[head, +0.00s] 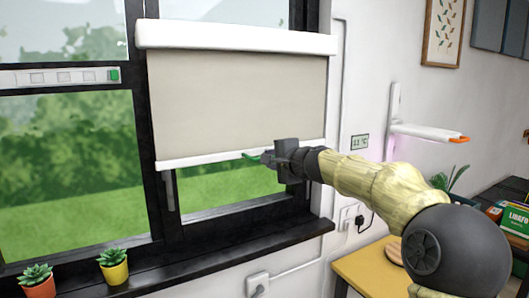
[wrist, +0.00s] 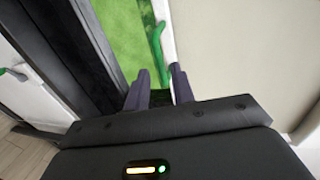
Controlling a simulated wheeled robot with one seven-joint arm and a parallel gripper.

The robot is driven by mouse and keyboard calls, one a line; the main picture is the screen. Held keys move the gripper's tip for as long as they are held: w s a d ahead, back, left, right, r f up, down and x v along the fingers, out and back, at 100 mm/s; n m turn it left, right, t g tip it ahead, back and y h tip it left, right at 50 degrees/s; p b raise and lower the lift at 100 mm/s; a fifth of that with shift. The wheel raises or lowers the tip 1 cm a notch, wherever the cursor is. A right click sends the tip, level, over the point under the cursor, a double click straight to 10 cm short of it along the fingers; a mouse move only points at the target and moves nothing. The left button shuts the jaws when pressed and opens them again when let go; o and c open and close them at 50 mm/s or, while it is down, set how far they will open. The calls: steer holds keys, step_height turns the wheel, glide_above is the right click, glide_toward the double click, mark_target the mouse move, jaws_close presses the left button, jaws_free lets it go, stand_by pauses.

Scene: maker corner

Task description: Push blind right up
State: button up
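The right blind (head: 235,100) is a beige sheet hanging from a white top case, with a white bottom bar (head: 205,160) partway down the window. It also shows in the wrist view (wrist: 245,45). A green handle (head: 250,155) sits at the bar. In the wrist view the green handle (wrist: 157,48) lies just ahead of the fingertips, roughly in line with the gap between them. My gripper (head: 268,158) is at the bar's underside, near the handle. Its two fingers (wrist: 159,78) stand apart with nothing seen clamped. Whether a finger touches the bar I cannot tell.
A white strip with a green end (head: 60,76) crosses the left window. Two potted plants (head: 114,267) stand on the dark sill at left. A white lamp (head: 430,132) juts from the wall at right, above a wooden table (head: 372,272).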

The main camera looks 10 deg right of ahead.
steer(key=shift+p+x, duration=1)
steer(key=shift+x, duration=1.55)
steer(key=shift+d, duration=0.1)
jaws_close()
